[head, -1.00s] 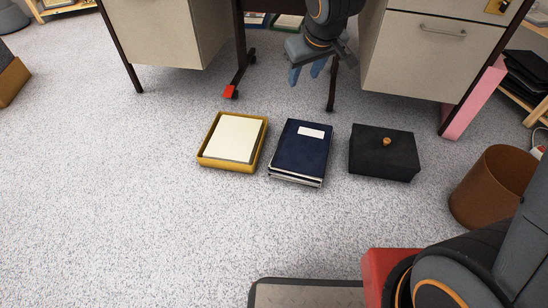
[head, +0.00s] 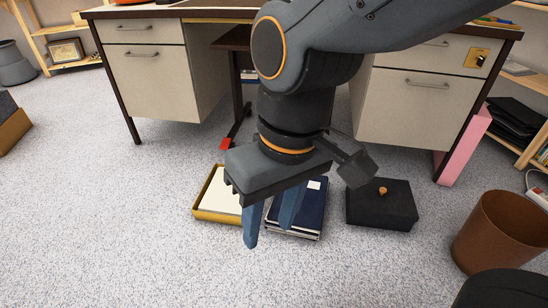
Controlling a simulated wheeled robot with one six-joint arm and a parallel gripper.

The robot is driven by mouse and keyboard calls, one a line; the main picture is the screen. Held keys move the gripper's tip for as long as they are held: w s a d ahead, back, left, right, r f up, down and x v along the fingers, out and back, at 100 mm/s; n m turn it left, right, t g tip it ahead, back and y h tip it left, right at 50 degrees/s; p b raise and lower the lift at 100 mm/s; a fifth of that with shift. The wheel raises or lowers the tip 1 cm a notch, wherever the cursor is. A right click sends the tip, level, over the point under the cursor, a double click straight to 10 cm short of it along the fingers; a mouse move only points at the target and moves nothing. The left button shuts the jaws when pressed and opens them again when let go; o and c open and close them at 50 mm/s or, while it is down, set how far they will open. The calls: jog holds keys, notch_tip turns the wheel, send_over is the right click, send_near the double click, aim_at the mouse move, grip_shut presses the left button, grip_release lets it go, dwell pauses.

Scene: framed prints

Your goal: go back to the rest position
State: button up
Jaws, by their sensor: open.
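My gripper (head: 268,222) hangs from my arm in the middle of the head view, with its blue fingers pointing down. The fingers are apart and hold nothing. In the picture it overlaps a yellow tray (head: 203,212) with pale paper at the left and a stack of dark blue books (head: 313,207) with a white label. It hides part of both. I cannot tell its exact height above them.
A black box (head: 382,210) with an orange knob sits on the floor to the right. A brown waste bin (head: 497,233) stands further right. A desk (head: 158,83) with drawers stands behind. A framed picture (head: 66,51) stands on a shelf at the back left.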

jog(key=shift+d+r+m+p, duration=0.1)
jog(key=shift+r+m+p, duration=0.2)
jog(key=shift+r+p, duration=0.5)
jog(key=shift+r, duration=0.25)
